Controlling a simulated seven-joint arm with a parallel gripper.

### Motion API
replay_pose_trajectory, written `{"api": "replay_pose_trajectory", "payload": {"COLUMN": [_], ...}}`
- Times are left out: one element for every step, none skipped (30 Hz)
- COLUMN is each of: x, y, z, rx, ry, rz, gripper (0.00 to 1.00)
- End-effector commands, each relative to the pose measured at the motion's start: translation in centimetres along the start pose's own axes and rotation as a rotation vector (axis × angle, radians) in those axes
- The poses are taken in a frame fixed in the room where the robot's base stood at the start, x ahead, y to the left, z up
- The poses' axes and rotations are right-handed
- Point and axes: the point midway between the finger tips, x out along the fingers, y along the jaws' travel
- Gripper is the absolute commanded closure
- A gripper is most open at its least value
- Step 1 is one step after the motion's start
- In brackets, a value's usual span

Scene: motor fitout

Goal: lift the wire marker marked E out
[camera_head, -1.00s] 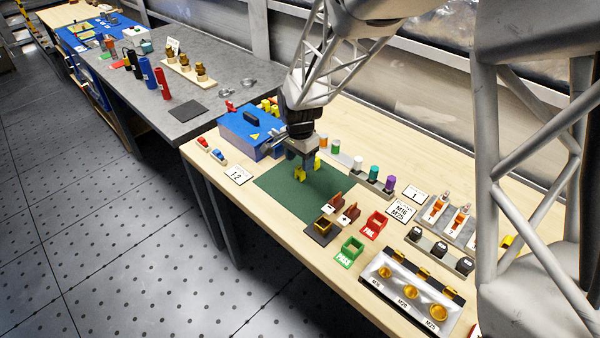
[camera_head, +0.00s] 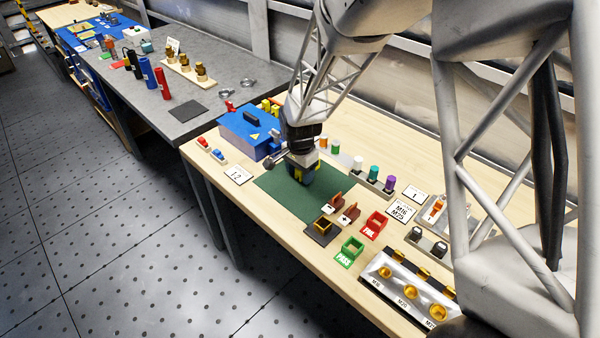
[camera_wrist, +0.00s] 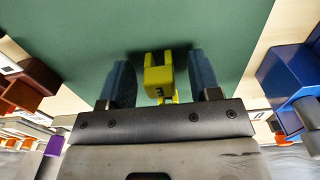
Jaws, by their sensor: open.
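The yellow wire marker (camera_wrist: 158,78) is on the green mat (camera_wrist: 60,30) in the wrist view, with a dark letter that looks like an E on its near face. My gripper (camera_wrist: 160,66) is open, with one blue-grey finger on each side of the marker. A gap shows between the marker and each finger. In the head view my gripper (camera_head: 302,178) is low over the mat and mostly hides the marker.
A blue box (camera_head: 247,134) stands just left of my gripper. Brown holders (camera_head: 332,201), a red FAIL tray (camera_head: 375,224) and a green PASS tray (camera_head: 349,252) lie nearer the front. Coloured cylinders (camera_head: 373,174) stand to the right. The mat's left part is clear.

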Motion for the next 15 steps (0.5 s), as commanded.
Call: {"api": "replay_pose_trajectory", "payload": {"x": [-0.01, -0.01, -0.01, -0.01, -0.01, -0.02, -0.02, -0.02, -0.02, -0.02, -0.02, -0.02, -0.02, -0.02, -0.02], "y": [0.0, 0.0, -0.01, -0.01, -0.01, -0.01, -0.01, -0.01, -0.01, -0.01, -0.01, -0.01, -0.01, -0.01, -0.01], "z": [0.0, 0.0, 0.0, 0.0, 0.0, 0.0, 0.0, 0.0, 0.0, -0.01, -0.01, 0.0, -0.01, -0.01, -0.01], "rx": [0.0, 0.0, 0.0, 0.0, 0.0, 0.0, 0.0, 0.0, 0.0, 0.0, 0.0, 0.0, 0.0, 0.0, 0.0], "ry": [0.0, 0.0, 0.0, 0.0, 0.0, 0.0, 0.0, 0.0, 0.0, 0.0, 0.0, 0.0, 0.0, 0.0, 0.0], "rz": [0.0, 0.0, 0.0, 0.0, 0.0, 0.0, 0.0, 0.0, 0.0, 0.0, 0.0, 0.0, 0.0, 0.0, 0.0], "gripper": [0.43, 0.43, 0.43, 0.43, 0.43, 0.43, 0.43, 0.43, 0.44, 0.49, 0.53, 0.59, 0.64, 0.69, 0.75]}}
